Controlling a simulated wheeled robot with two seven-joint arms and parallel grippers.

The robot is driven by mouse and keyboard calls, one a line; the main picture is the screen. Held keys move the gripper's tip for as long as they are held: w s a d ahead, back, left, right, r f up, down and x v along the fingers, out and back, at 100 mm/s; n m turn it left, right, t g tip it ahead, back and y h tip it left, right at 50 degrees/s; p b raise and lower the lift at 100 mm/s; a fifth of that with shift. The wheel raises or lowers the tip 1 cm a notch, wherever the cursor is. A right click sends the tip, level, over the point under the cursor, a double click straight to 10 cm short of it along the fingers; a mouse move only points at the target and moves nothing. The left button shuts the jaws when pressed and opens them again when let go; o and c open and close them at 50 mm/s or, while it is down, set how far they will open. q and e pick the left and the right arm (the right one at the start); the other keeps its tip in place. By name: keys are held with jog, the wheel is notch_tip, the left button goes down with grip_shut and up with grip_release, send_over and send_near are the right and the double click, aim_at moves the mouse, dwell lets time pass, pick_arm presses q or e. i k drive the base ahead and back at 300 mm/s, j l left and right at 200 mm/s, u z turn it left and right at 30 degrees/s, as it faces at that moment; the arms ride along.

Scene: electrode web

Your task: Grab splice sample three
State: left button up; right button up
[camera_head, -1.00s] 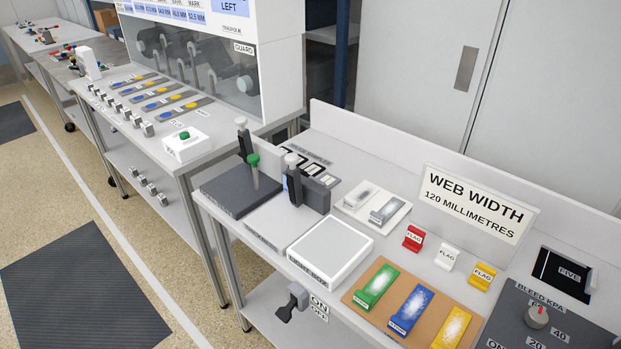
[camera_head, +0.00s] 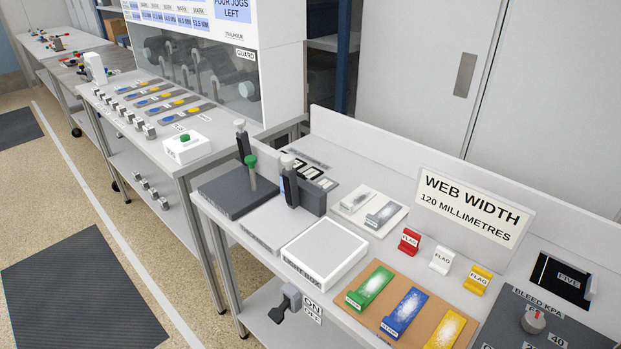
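A row of small dark-framed cards (camera_head: 312,173) lies on the right bench, behind the grey block with a black post. Their labels are too small to read, so I cannot tell which is splice sample three. A black-framed piece marked FIVE (camera_head: 562,277) lies at the bench's right end. Neither of my grippers is in view.
The white light box (camera_head: 324,251) sits at the bench's front, left of a brown board (camera_head: 377,314) with green, blue and yellow pieces. Red, white and yellow flags (camera_head: 441,260) stand behind it. A WEB WIDTH sign (camera_head: 475,208) rises behind. Dark mats (camera_head: 85,292) lie on the floor.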

aim_at(312, 173)
jog(key=i+j+z, duration=0.1)
jog(key=z, duration=0.35)
jog(key=j+z, duration=0.2)
jog(key=z, duration=0.25)
jog(key=j+z, duration=0.2)
jog(key=z, duration=0.25)
jog(key=j+z, duration=0.2)
jog(key=j, duration=0.4)
jog(key=k+j+z, duration=0.2)
jog(key=j, duration=0.4)
jog(key=j+z, duration=0.25)
jog(key=j, duration=0.35)
jog(key=k+j, duration=0.1)
jog(key=j, duration=0.5)
jog(key=k, duration=0.05)
